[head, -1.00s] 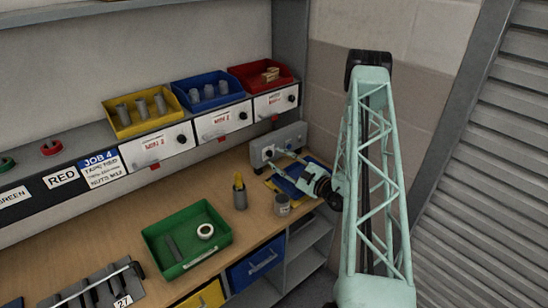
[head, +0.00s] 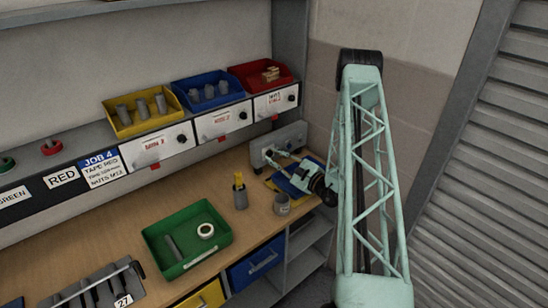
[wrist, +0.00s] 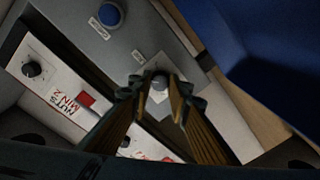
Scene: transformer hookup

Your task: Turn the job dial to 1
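The grey control box (head: 284,142) stands at the right end of the bench, against the back. In the wrist view, a small round grey knob (wrist: 159,80), which looks like the job dial, sits on the grey panel (wrist: 133,40) of this box. My gripper (wrist: 158,92) points at the knob, with one finger on each side and gaps showing between. I cannot tell whether the fingertips touch it. In the head view, my gripper (head: 281,160) is close to the box front. The dial's setting is too small to read. A JOB 4 card (head: 102,167) is on the shelf front.
A blue button (wrist: 110,14) is on the same panel. A blue thing (wrist: 265,50) fills the wrist view's upper right. A drawer with a black knob (wrist: 32,68) is at the left. A grey cup (head: 282,205) and a green tray (head: 160,238) stand on the bench.

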